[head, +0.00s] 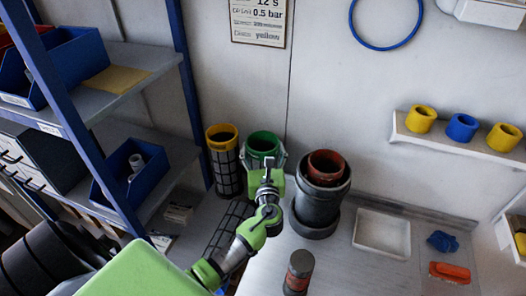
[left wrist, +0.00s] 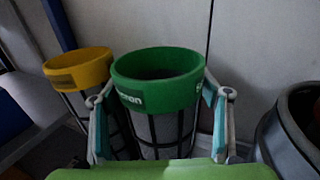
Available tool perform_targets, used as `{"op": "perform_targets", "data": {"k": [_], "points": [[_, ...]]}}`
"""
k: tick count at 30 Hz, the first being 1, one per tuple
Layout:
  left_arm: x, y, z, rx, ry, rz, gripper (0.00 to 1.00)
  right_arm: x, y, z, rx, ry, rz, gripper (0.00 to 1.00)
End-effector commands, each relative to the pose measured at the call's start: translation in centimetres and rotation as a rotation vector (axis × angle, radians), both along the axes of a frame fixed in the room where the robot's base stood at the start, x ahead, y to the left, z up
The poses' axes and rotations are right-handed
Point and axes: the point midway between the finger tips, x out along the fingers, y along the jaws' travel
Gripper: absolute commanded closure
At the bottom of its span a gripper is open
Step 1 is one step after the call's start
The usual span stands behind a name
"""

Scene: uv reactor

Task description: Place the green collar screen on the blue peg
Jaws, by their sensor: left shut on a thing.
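The green collar screen (head: 263,141) is a dark mesh cylinder with a green ring on top, standing upright by the back wall. Its open green collar (left wrist: 158,80) fills the middle of the left wrist view. My left gripper (head: 264,160) is shut on it, with one finger on each side of the collar. The gripper and arm hide most of its mesh in the head view. I cannot make out a blue peg for certain; a blue ring-shaped piece (head: 461,127) sits on the right wall shelf. My right gripper is not in view.
A yellow collar screen (head: 222,138) stands close on the left. A dark round vessel with a red-brown collar (head: 326,168) stands on the right. Blue shelving with bins is at the left. A white tray (head: 382,234) and a red-orange brush-like item (head: 449,271) lie to the right.

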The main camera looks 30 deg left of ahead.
Motion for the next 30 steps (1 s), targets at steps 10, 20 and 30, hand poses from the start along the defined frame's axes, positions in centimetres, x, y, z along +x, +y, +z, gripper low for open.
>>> {"op": "perform_targets", "data": {"k": [10, 20, 30], "points": [[0.0, 0.0, -0.3, 0.001, -0.003, -0.001, 0.73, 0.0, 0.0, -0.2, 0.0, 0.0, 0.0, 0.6], [0.0, 0.0, -0.5, 0.001, -0.001, -0.001, 0.14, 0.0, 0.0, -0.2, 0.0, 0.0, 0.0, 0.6], [-1.3, -1.2, -0.5, -0.002, -0.002, -0.004, 0.14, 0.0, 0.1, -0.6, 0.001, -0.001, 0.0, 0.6]]}}
